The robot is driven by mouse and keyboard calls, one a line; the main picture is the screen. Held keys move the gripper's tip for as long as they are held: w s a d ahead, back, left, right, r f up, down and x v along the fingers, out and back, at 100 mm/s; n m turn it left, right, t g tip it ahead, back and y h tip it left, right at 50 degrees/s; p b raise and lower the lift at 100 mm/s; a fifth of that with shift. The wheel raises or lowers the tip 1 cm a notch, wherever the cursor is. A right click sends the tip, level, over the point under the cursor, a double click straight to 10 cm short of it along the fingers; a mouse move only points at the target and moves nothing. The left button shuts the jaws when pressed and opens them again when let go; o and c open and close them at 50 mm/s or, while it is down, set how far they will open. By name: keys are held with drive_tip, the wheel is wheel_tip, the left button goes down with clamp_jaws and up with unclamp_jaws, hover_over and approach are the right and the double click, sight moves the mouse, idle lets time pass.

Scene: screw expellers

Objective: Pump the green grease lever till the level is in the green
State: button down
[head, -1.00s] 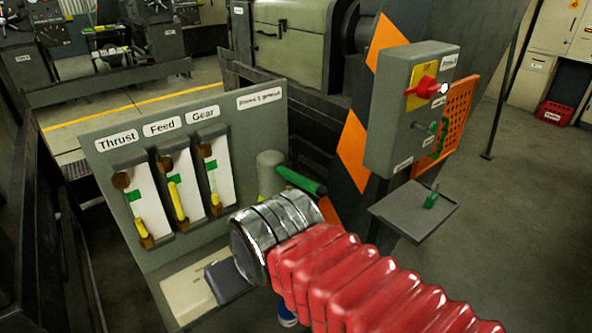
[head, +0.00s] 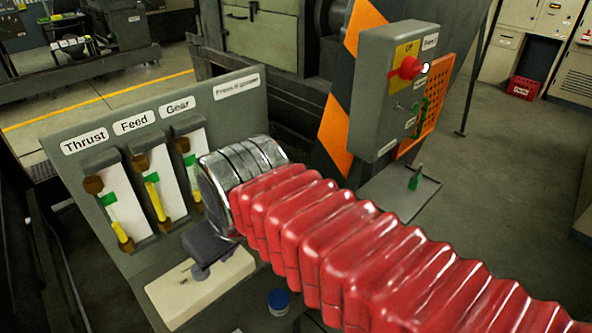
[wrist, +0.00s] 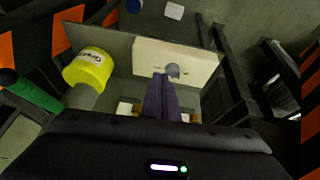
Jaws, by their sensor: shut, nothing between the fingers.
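The green grease lever (wrist: 32,94) shows at the left edge of the wrist view, beside a yellow-capped grey cylinder (wrist: 88,68). My arm hides the lever in the head view. My gripper (wrist: 162,82) is shut and empty, to the right of the lever and apart from it, over a cream box. The sloped panel (head: 225,112) carries the Thrust gauge (head: 113,215), Feed gauge (head: 155,185) and Gear gauge (head: 187,165). Each has a green band with a yellow column below it; Thrust looks lowest. Which gauge the lever serves is not shown.
A grey control box (head: 385,95) with a red switch hangs on a striped post. A small tray (head: 395,195) juts out below it.

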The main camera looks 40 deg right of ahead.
drive_tip(key=w+d+r+n+g, duration=0.1)
drive_tip(key=d+r+n+g, duration=0.1)
drive_tip(key=d+r+n, duration=0.2)
drive_tip(key=w+d+r+n+g+y, duration=0.1)
drive_tip(key=w+d+r+n+g, duration=0.1)
drive_tip(key=d+r, duration=0.8)
drive_tip(key=d+n, duration=0.1)
drive_tip(key=d, duration=0.6)
drive_tip(key=shift+d+r+n, duration=0.2)
drive_tip(key=shift+r+n, duration=0.2)
drive_tip(key=shift+f, duration=0.15)
drive_tip(key=shift+w+a+f, duration=0.15)
drive_tip(key=shift+f, duration=1.55)
drive_tip(key=shift+w+a+f, duration=0.1)
drive_tip(key=shift+a+f, duration=0.05)
drive_tip(key=shift+f, duration=1.55)
drive_tip(key=shift+f, duration=2.2)
